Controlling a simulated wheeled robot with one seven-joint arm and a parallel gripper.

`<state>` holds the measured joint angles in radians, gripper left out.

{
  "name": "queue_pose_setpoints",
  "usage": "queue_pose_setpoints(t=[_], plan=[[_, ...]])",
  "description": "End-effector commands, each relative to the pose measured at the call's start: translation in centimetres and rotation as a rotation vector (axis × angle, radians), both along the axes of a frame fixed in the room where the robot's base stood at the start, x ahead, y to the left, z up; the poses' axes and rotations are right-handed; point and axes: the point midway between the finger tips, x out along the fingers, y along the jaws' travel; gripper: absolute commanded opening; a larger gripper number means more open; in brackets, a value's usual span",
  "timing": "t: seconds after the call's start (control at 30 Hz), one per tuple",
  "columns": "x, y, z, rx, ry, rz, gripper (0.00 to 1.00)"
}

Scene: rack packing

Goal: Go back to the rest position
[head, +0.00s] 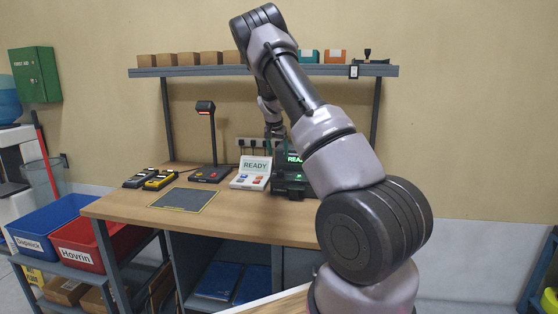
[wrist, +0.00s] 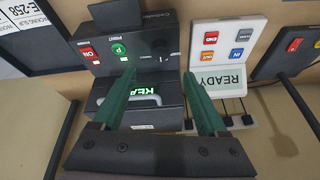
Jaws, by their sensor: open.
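My gripper (wrist: 160,95) is open and empty in the wrist view, its two green fingers apart. It hangs above the dark label printer (wrist: 130,62), which shows a lit green display and red and green buttons. In the head view my gripper (head: 275,130) is small and partly hidden by my own arm, close to the printer (head: 290,178) at the back of the workbench. I cannot tell whether the fingers touch anything.
A white READY panel (head: 251,172) and a scanner stand (head: 207,172) are left of the printer. A shelf (head: 200,72) with small boxes runs above the workbench (head: 130,205). Blue (head: 40,238) and red (head: 85,258) bins stand at the left. A dark mat (head: 184,199) lies empty.

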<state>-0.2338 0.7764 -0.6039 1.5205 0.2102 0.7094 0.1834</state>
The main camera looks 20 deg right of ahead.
Motion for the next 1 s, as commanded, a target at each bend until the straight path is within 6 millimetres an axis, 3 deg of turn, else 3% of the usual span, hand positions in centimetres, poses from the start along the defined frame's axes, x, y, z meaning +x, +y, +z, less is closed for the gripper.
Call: queue_pose_setpoints(t=[0.63,0.77,1.0], plan=[[-0.6,0.2,1.2,0.012,-0.005,-0.001,0.76],[-2.5,1.1,4.3,0.064,-0.025,0.002,0.76],[-9.6,4.8,12.7,0.208,-0.082,0.054,0.76]])
